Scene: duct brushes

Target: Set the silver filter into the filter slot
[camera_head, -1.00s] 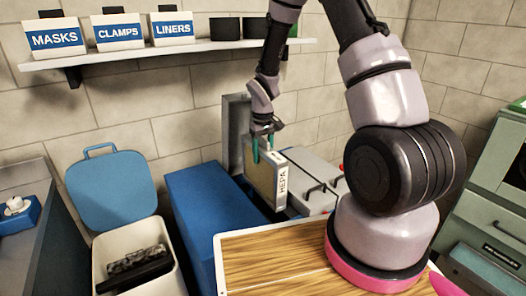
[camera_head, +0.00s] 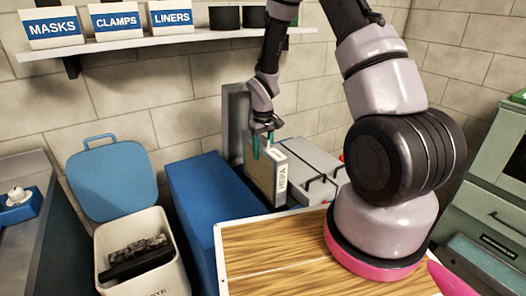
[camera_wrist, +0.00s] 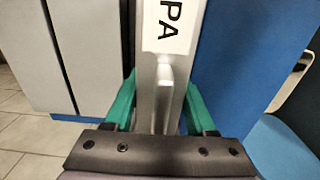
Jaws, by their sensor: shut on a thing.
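The silver filter (camera_head: 262,173) has a tan face, a silver frame and a white label reading HEPA. It hangs upright beside a grey metal housing (camera_head: 236,112) behind the wooden bench top. My gripper (camera_head: 264,148) is shut on its top edge. In the wrist view the green fingers (camera_wrist: 160,108) stand on both sides of the silver frame (camera_wrist: 158,85), and part of the label shows. The filter slot cannot be made out; the filter and my gripper cover part of the housing. The filter's lower end is near the bench's back edge.
A blue cabinet (camera_head: 205,205) stands left of the filter. Grey cases with dark handles (camera_head: 310,165) stand just right of it. A white bin (camera_head: 130,228) with an open blue lid (camera_head: 110,180) is at left. A shelf (camera_head: 120,45) with labelled boxes is above.

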